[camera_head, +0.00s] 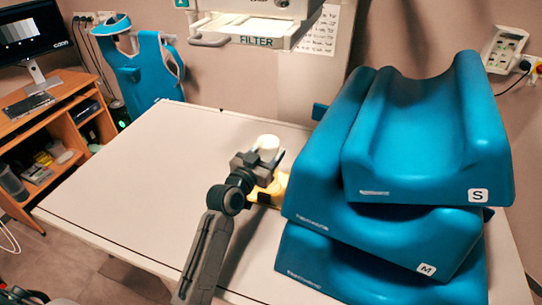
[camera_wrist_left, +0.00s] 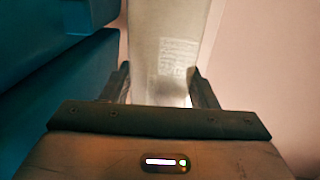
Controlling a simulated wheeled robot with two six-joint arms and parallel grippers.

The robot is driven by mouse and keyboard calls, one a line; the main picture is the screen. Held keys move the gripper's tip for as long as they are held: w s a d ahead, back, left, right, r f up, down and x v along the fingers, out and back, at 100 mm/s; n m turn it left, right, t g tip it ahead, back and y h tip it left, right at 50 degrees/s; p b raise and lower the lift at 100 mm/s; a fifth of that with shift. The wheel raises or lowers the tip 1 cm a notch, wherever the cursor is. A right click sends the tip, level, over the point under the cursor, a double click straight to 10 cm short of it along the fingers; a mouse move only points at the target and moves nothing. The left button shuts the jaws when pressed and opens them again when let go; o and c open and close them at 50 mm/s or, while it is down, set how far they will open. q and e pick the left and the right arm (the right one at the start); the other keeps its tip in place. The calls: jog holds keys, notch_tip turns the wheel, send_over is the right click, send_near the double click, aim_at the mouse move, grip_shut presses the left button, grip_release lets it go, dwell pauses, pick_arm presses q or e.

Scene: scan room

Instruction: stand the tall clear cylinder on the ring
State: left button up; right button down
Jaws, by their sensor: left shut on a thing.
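My left gripper (camera_head: 266,157) is over the table near the blue cushions. It is shut on the tall clear cylinder, whose pale round top (camera_head: 268,142) shows above the fingers in the head view. In the left wrist view the see-through cylinder (camera_wrist_left: 165,45) stands between the two fingers (camera_wrist_left: 160,82), and writing shows through it. A yellowish thing (camera_head: 279,184) lies low beside and behind the gripper, mostly hidden; I cannot tell if it is the ring. The cylinder's lower end is hidden by my gripper. My right gripper is not in view.
Stacked blue cushions (camera_head: 400,215) stand close to the right of my left gripper. The white table (camera_head: 130,185) is clear on the left. A machine head marked FILTER (camera_head: 255,30) hangs over the far edge. A wooden desk (camera_head: 60,130) stands beyond the table's left.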

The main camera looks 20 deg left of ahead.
pick_arm(q)
jog(key=shift+w+d, duration=0.3)
jog(key=shift+w, duration=0.4)
notch_tip(320, 180, down, 4)
jog(key=shift+r+p, duration=0.25)
jog(key=shift+p, duration=0.1)
jog(key=shift+f, duration=0.1)
jog(key=shift+f, duration=0.1)
jog(key=o, duration=1.3)
jog(key=shift+s, duration=0.1)
jog(key=shift+o, duration=0.2)
